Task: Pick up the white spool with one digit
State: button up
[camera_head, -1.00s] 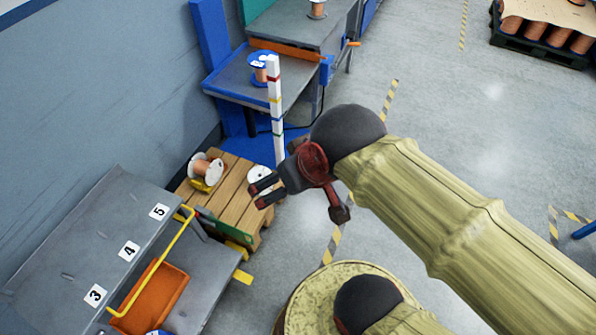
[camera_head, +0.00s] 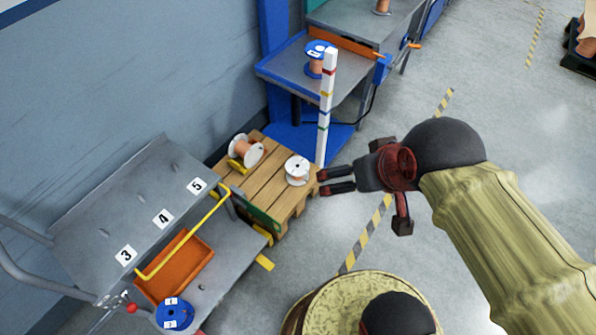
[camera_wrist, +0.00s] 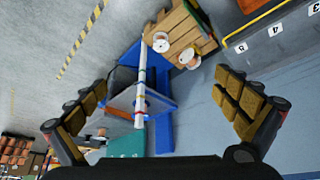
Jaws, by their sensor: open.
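A white spool (camera_head: 297,170) stands on the right part of a wooden pallet (camera_head: 262,192). Its top flange shows dark marks too small to read. A second spool with white flanges and copper wire (camera_head: 246,150) lies tilted at the pallet's back left. My gripper (camera_head: 323,181) is open and empty, its fingers pointing left. In the picture its tips appear just right of the white spool, apart from it. In the wrist view, the white spool (camera_wrist: 161,42) and copper spool (camera_wrist: 189,57) show small and distant between my open fingers (camera_wrist: 160,84).
A white pole with coloured bands (camera_head: 326,105) stands behind the pallet, near my gripper. A blue-edged bench (camera_head: 290,68) holds a blue-topped copper spool (camera_head: 315,58). A grey cart (camera_head: 125,215) with numbers 3, 4, 5 and a yellow rail is left. A round drum (camera_head: 330,290) is in front.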

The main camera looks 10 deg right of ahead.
aim_at(297, 171)
jog(key=u, duration=1.75)
jog(key=i+l+z, duration=0.4)
jog(key=i+l, duration=0.15)
jog(key=z, duration=2.8)
